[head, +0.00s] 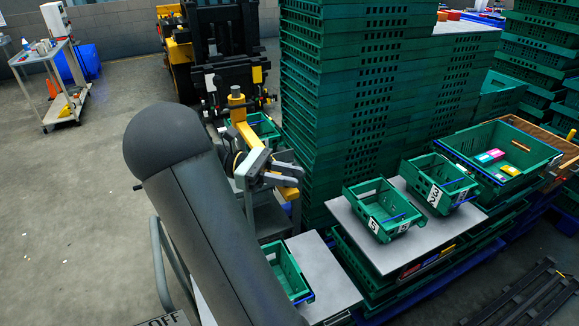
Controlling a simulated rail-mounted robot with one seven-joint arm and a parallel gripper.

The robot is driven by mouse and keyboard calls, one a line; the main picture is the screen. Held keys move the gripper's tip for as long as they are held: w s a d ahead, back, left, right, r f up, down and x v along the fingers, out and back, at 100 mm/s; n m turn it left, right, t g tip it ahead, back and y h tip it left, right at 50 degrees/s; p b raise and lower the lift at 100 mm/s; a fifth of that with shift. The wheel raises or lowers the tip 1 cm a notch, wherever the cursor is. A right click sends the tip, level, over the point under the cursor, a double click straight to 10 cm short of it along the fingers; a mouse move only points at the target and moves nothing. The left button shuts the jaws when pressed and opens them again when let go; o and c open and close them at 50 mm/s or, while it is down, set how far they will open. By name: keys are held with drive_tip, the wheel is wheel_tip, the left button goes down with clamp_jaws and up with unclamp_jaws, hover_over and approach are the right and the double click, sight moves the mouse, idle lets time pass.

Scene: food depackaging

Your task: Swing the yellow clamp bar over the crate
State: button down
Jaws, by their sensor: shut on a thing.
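The yellow clamp bar (245,132) runs from a yellow post (237,100) down toward the lower right. My gripper (282,175) is shut on the bar near its free end, and a yellow tip (289,193) shows just below the fingers. A green crate (268,130) stands behind and to the right of the bar, partly hidden by the bar and the tall stack. Whether the bar is over this crate cannot be told. My arm covers much of the lower left middle.
A tall stack of green crates (325,100) rises close to the right of my gripper. Small green crates numbered 5 (367,222) and 23 (430,192) stand on a grey table (388,258). Another green crate (287,277) sits nearer. Open floor (70,210) lies left.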

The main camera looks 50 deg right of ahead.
drive_tip(key=shift+w+a+y, duration=0.15)
drive_tip(key=shift+a+y, duration=0.15)
drive_tip(key=shift+a, duration=0.05)
drive_tip(key=c, duration=1.5)
unclamp_jaws()
drive_tip(key=o, duration=0.3)
drive_tip(key=shift+w+a, duration=0.15)
drive_tip(key=shift+a, duration=0.15)
drive_tip(key=shift+o, duration=0.2)
drive_tip(key=shift+d, duration=0.1)
drive_tip(key=v, duration=1.7)
drive_tip(key=shift+w+f, duration=0.15)
drive_tip(key=shift+f, duration=0.05)
